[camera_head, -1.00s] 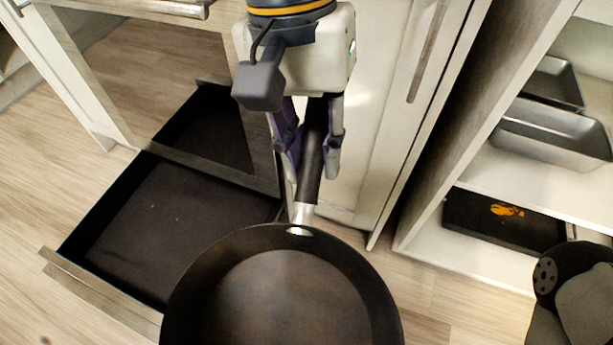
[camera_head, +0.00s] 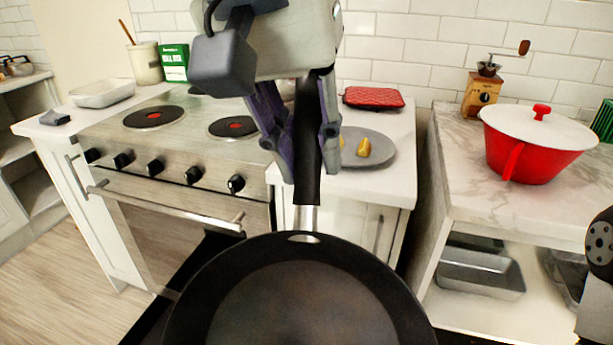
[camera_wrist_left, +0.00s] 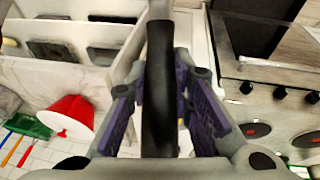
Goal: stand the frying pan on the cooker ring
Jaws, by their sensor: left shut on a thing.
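The black frying pan (camera_head: 310,300) hangs low in the front middle of the head view, its near part cut off by the bottom edge. My left gripper (camera_head: 307,165) is shut on its dark handle, which also shows between the fingers in the wrist view (camera_wrist_left: 158,95). The cooker (camera_head: 185,145) stands behind and to the left of the pan. Its hob has a left ring (camera_head: 153,117) and a right ring (camera_head: 233,127), both dark with red centres and bare. The pan is in front of and apart from the hob. My right gripper is not in view.
Right of the cooker, a counter holds a grey plate with yellow food (camera_head: 375,153) and a red mat (camera_head: 373,97). A red pot with white lid (camera_head: 530,145) and a coffee grinder (camera_head: 481,92) stand on the right counter. A white tray (camera_head: 102,93) sits left of the hob.

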